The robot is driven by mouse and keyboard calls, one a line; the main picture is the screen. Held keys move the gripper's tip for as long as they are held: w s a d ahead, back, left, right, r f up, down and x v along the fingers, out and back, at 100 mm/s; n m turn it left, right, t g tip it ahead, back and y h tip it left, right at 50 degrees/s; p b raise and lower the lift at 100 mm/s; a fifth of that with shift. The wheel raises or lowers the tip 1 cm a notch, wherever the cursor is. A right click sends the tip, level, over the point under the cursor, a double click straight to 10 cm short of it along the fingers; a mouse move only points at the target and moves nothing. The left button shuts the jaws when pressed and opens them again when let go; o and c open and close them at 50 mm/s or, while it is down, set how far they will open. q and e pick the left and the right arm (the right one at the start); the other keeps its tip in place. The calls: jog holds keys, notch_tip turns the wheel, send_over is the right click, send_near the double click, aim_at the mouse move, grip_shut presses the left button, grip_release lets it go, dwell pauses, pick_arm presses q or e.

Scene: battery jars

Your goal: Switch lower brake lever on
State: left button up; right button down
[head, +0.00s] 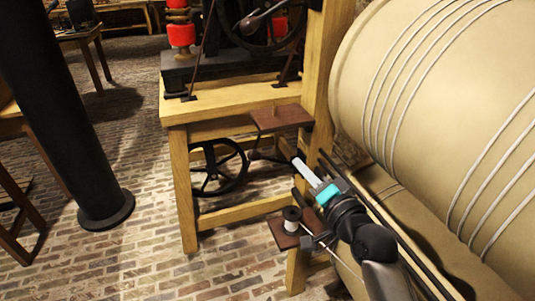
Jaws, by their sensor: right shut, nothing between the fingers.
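My right gripper (306,172) reaches in from the lower right and points up and left, its fingers shut and empty. It is beside the wooden frame's right post, between two small brown boards in the picture. The lower brown board (279,236) carries a dark spool-like part (291,215) with a pale top. A thin rod runs from near it toward the lower right, partly hidden by my arm. I cannot tell for sure which part is the lower brake lever or how it is set. My left gripper is out of view.
The wooden frame (213,214) holds an upper brown board (280,118) and a black handwheel (219,167). A large beige drum (425,75) wound with pale cord fills the right side. A black column (62,110) stands at left.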

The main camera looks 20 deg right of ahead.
jog(key=b, duration=0.4)
send_over(274, 159)
jog(key=s+a, duration=0.1)
jog(key=s, duration=0.2)
jog(key=f, duration=0.2)
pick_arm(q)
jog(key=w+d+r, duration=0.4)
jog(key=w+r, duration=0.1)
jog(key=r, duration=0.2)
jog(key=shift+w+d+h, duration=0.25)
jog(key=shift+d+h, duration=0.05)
pick_arm(e)
jog(key=shift+a+f, duration=0.35)
jog(key=shift+a, duration=0.45)
